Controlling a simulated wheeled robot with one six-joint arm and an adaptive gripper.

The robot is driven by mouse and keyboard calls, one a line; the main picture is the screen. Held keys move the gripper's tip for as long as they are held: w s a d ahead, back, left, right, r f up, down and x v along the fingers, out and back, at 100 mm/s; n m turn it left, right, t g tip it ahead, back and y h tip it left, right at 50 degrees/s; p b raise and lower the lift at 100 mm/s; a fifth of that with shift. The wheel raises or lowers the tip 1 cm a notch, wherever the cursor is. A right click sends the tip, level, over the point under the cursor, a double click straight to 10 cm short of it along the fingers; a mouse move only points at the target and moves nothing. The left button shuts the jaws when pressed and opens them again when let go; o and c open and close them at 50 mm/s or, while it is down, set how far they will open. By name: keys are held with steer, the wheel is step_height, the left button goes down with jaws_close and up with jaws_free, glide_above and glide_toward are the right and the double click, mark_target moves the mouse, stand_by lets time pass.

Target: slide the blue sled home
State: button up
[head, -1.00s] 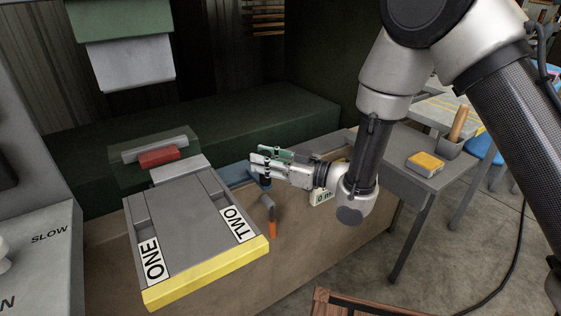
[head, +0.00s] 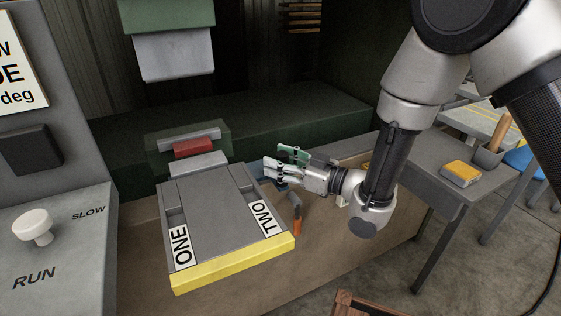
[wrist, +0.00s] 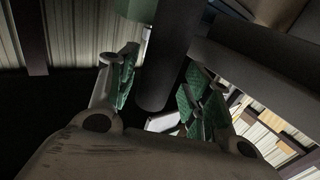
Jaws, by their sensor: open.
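A blue piece (head: 260,173), likely the sled, shows in the head view behind the right far corner of the grey fixture with labels ONE and TWO. It is mostly hidden by my gripper and the fixture. My gripper (head: 277,162) is open, its green-padded fingers pointing left over the blue piece. In the wrist view a dark upright post (wrist: 165,70) stands between the open fingers, which are apart from it as far as I can see. I cannot tell whether the post belongs to the sled.
The grey fixture (head: 215,218) has a yellow front edge. An orange-tipped handle (head: 296,215) is right of it. A red block (head: 193,147) is behind. A panel with a white knob (head: 33,227) stands left; a grey table (head: 425,175) stands right.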

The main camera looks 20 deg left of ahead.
steer(key=d, duration=0.7)
steer(key=shift+s+d, duration=0.25)
steer(key=shift+s, duration=0.2)
